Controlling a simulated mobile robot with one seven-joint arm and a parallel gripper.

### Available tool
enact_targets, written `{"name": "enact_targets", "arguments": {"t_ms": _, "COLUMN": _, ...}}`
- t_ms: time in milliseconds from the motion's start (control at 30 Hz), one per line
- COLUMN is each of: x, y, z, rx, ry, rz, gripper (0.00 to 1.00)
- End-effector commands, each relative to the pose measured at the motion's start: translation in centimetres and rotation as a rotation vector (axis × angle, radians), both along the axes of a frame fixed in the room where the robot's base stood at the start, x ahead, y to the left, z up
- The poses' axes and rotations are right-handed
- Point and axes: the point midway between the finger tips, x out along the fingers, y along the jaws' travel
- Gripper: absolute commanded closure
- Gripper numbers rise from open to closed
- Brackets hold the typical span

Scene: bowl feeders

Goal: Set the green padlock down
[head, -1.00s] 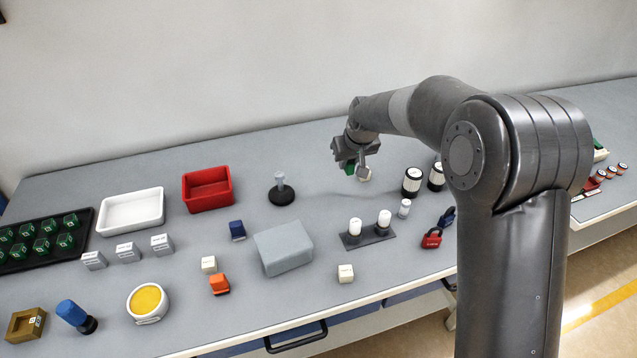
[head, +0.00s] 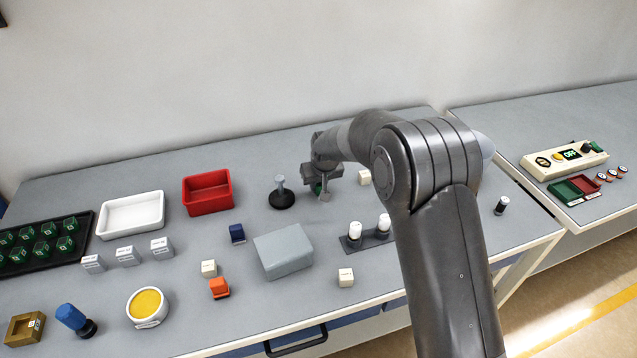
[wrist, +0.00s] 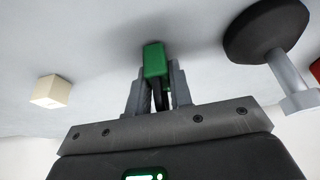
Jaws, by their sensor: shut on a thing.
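The green padlock (wrist: 155,62) is between the two fingers of my gripper (wrist: 158,85) in the wrist view. Its green body points away from the palm, toward the grey table surface. In the head view my gripper (head: 322,190) is at the back middle of the table, just right of the black-based stand, with a bit of the green padlock (head: 317,188) showing. The gripper is shut on the padlock. I cannot tell whether the padlock touches the table.
The black-based stand (head: 281,195) is close on the left; a cream cube (head: 364,177) is on the right. A grey box (head: 283,251) and a holder with white-topped pieces (head: 366,240) stand in front. The red bin (head: 207,205) is farther left.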

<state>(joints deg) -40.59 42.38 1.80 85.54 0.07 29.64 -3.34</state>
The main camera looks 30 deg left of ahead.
Motion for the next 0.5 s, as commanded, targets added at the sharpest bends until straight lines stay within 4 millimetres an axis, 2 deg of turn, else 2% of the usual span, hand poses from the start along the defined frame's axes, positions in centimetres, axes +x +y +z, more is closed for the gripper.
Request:
{"name": "enact_targets", "arguments": {"t_ms": 200, "x": 0.01, "y": -0.02, "z": -0.30, "rx": -0.001, "ry": 0.001, "rz": 0.000, "gripper": 1.00}}
{"name": "enact_targets", "arguments": {"t_ms": 233, "x": 0.01, "y": -0.02, "z": -0.30, "rx": 0.000, "ry": 0.000, "rz": 0.000, "gripper": 0.79}}
{"name": "enact_targets", "arguments": {"t_ms": 500, "x": 0.01, "y": -0.01, "z": -0.26, "rx": 0.000, "ry": 0.000, "rz": 0.000, "gripper": 0.59}}
